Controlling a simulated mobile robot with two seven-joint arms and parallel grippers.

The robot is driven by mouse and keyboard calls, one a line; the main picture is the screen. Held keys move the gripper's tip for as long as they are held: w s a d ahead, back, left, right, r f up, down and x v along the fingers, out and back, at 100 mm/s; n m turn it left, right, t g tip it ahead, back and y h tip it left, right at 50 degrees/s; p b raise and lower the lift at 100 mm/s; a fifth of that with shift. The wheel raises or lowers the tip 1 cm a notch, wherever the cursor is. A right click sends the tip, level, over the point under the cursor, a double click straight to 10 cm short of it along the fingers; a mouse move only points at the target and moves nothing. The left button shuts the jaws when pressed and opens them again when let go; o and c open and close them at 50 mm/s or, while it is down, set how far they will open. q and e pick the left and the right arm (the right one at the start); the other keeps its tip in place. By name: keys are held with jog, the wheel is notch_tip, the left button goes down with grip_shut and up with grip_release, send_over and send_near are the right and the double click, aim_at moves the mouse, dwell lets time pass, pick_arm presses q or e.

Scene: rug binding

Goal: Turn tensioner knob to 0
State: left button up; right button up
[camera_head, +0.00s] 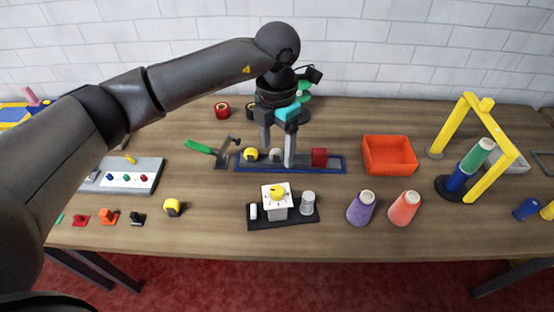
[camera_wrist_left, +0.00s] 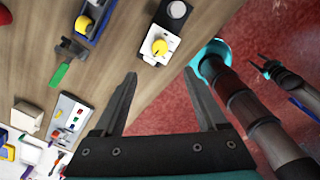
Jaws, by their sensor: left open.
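The tensioner knob (camera_head: 278,193) is round and yellow, on a white plate over a grey block, on a black base (camera_head: 309,214). Its pointer and dial marks are too small to read. It also shows in the left wrist view (camera_wrist_left: 160,47), beyond the fingertips and between their lines. My left gripper (camera_head: 277,147) is open and empty, pointing down behind the knob in the head view. Its fingers hang in front of the blue-edged tray and are apart from the knob. Both fingers show in the wrist view (camera_wrist_left: 160,76).
A white cylinder (camera_head: 254,212) and a grey spool (camera_head: 308,202) flank the knob. Purple (camera_head: 361,208) and orange (camera_head: 404,208) cones stand to the right. Behind are a blue tray (camera_head: 331,169), a green-handled lever (camera_head: 199,146) and an orange bin (camera_head: 389,155). Bare table lies left of the base.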

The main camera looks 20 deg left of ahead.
pick_arm(q)
jog(key=shift+r, duration=0.3)
